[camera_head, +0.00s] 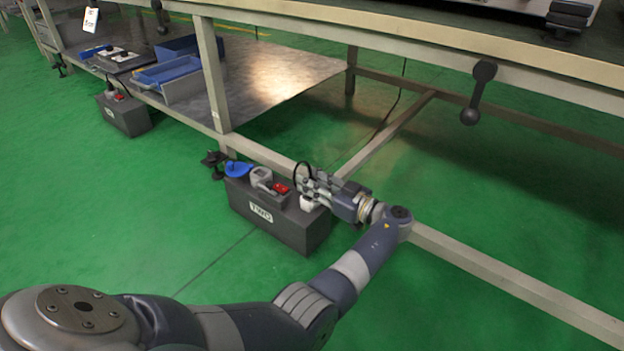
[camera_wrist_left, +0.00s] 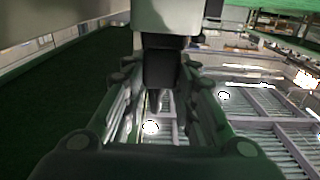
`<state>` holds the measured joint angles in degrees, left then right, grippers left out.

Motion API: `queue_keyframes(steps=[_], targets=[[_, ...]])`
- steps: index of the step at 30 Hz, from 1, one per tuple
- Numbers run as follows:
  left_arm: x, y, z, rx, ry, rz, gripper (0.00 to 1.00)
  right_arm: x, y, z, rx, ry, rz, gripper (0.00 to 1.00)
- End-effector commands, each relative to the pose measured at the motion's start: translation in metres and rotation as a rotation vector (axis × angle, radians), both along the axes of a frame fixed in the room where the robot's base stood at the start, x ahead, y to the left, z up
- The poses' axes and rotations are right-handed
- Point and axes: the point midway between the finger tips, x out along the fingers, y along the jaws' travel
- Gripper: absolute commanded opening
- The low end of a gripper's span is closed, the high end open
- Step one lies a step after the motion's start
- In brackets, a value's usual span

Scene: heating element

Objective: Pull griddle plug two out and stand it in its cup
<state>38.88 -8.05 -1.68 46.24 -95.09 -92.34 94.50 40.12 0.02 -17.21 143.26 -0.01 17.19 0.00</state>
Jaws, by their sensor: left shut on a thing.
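The dark grey box marked TWO (camera_head: 275,223) stands on the green floor by the bench's lower rail. On its top are a blue round piece (camera_head: 238,168), a grey cup-like piece (camera_head: 262,178), a red switch (camera_head: 281,188) and a white piece (camera_head: 309,203) at the right end. My left gripper (camera_head: 308,186) is low over the right end of the box. In the left wrist view its fingers are shut on a black plug (camera_wrist_left: 160,72). Whether the plug still touches a socket is hidden. My right gripper is not in view.
The bench's pale lower rail (camera_head: 490,277) runs close behind the box and under my left wrist. A bench leg (camera_head: 211,75) stands behind left. Another dark box (camera_head: 124,113) is at far left. Blue trays (camera_head: 168,72) sit on the lower shelf. Floor in front is clear.

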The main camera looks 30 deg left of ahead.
Motion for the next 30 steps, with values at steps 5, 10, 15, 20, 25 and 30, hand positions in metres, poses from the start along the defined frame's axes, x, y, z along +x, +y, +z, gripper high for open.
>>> queue_keyframes(steps=[5,10,15,20,25,30], targets=[[0.0,0.0,-0.004,0.0,0.001,0.0,0.02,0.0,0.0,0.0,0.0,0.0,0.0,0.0],[0.0,0.0,-0.009,0.0,0.001,0.0,0.02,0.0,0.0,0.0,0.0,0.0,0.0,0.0],[0.0,0.0,-0.013,0.0,0.0,0.0,0.02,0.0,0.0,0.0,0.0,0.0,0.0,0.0],[0.0,0.0,-0.016,0.001,0.0,0.0,0.02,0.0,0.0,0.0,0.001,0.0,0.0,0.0],[0.0,0.0,-0.016,0.001,0.0,0.0,0.49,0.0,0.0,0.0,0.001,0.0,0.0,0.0],[0.0,0.0,-0.016,0.0,0.0,0.0,0.49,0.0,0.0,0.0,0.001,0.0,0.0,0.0]])
